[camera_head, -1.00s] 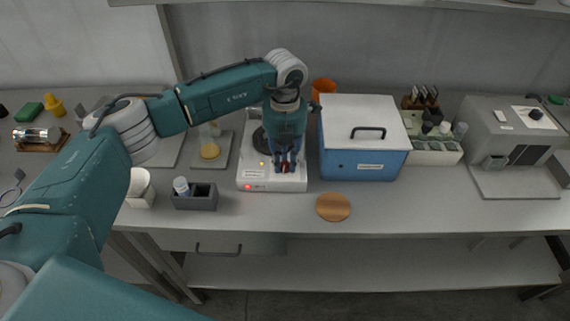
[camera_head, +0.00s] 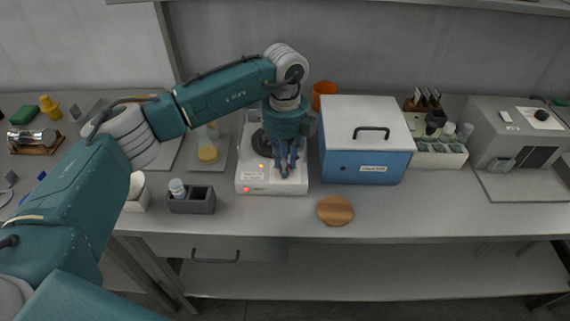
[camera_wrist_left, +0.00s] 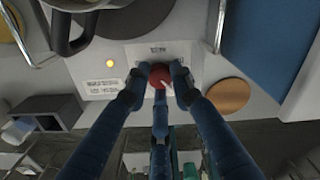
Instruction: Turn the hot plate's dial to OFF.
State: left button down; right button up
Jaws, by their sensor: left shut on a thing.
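The white hot plate (camera_head: 249,184) stands on the bench with a dark round top and a front panel. Its red dial (camera_wrist_left: 160,76) shows in the left wrist view, with a pale pointer mark at its lower right. My left gripper (camera_head: 285,172) reaches down to the panel from above. In the left wrist view its fingers (camera_wrist_left: 160,84) are closed around the dial. The dial is hidden by the fingers in the head view. The panel lettering is too small to read.
A blue box (camera_head: 362,168) with a white handled lid stands close on the right. A grey holder (camera_head: 192,205) with a white-capped vial is at the front left. A round wooden disc (camera_head: 335,210) lies near the bench's front edge, with bare bench around it.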

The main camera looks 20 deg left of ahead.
pick_arm(q)
jog(key=shift+n, duration=1.7)
jog(key=shift+w+r, duration=0.1)
jog(key=c, duration=1.5)
grip_release()
notch_tip(320, 180, up, 12)
jog(key=shift+f, duration=0.1)
